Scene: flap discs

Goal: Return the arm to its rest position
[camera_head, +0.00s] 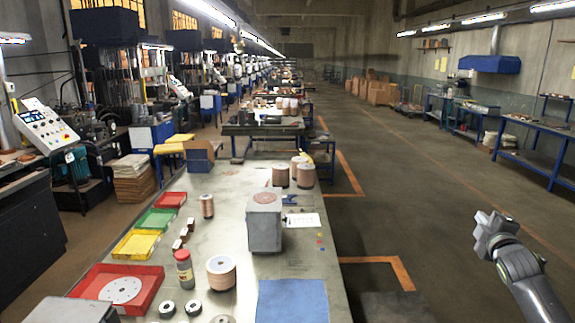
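My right arm reaches in from the lower right corner, and its grey gripper (492,228) is held up over open floor, right of the workbench and well apart from it. I see nothing held in it, but I cannot tell whether its fingers are apart or together. My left arm and gripper are not in view.
The metal workbench (335,268) bears a grey box machine (264,222), a red tray (147,299) with a white disc, yellow (136,244) and green trays (155,219), a bottle (185,270) and a blue mat (292,301). The floor aisle (410,220) right of it is clear.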

